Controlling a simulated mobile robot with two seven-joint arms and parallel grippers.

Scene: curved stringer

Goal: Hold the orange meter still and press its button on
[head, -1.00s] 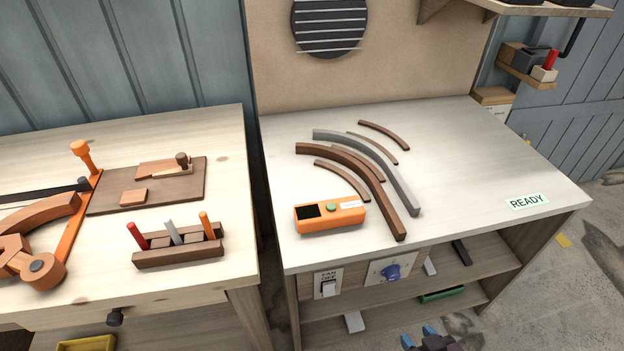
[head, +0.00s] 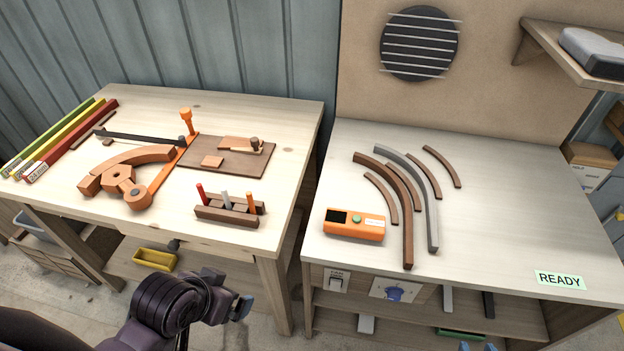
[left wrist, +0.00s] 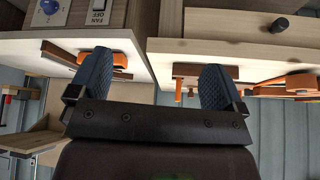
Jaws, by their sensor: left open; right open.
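The orange meter (head: 366,229) lies on the right bench, near its front left corner. Part of the meter shows upside down in the left wrist view (left wrist: 103,54), partly behind a finger.
Curved strips (head: 408,230) lie right of the meter. A fan switch (head: 336,281) and blue knob (head: 394,293) are on the bench front below it. A tool block (head: 228,212) stands on the left bench (head: 255,110). The right bench top is clear at right.

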